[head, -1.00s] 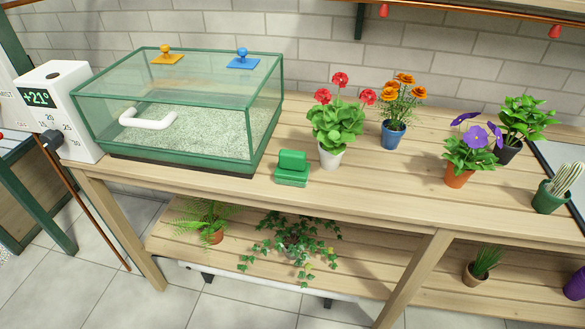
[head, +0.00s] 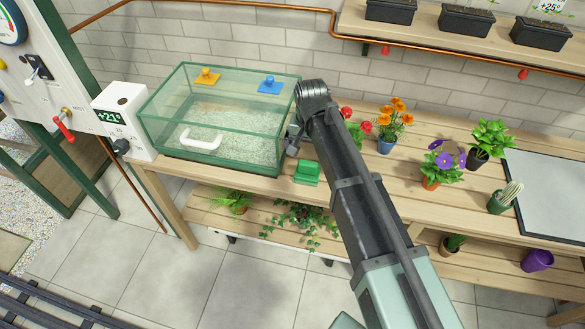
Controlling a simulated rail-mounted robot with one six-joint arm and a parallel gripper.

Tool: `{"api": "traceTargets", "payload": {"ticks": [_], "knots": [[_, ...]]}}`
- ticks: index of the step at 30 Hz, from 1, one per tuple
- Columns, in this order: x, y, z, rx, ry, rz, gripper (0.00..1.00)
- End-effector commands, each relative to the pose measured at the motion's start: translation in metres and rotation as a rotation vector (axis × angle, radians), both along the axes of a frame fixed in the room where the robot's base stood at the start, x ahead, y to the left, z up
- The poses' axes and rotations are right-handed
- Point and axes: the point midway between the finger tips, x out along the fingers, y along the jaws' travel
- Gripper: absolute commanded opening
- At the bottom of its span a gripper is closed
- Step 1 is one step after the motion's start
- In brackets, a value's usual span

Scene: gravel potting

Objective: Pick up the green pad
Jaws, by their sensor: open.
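The green pad (head: 307,172) is a small block with a raised part on top. It lies on the wooden bench near its front edge, to the right of the glass tank. My gripper (head: 291,146) is open and empty, close to the tank's right side. It is just left of and above the pad in the picture, apart from it as far as I can see. My arm reaches in from the lower right and partly hides the red-flowered plant.
The green-framed glass tank (head: 215,118) holds gravel. Potted plants stand to the right, such as the orange-flowered one (head: 388,142) and the purple-flowered one (head: 432,184). A white device (head: 122,125) stands left of the tank. Bench around the pad's front is clear.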

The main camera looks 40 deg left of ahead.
Motion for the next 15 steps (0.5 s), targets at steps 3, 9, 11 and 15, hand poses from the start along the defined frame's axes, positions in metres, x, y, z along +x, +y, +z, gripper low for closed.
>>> {"api": "traceTargets", "payload": {"ticks": [3, 9, 11, 15], "knots": [[0.000, 0.000, -0.017, 0.000, 0.000, 0.002, 1.00], [0.000, -0.001, -0.058, 0.000, 0.000, 0.003, 1.00], [0.000, -0.001, -0.061, 0.000, 0.000, 0.003, 1.00], [0.000, -0.001, -0.061, 0.000, 0.000, 0.003, 1.00]]}}
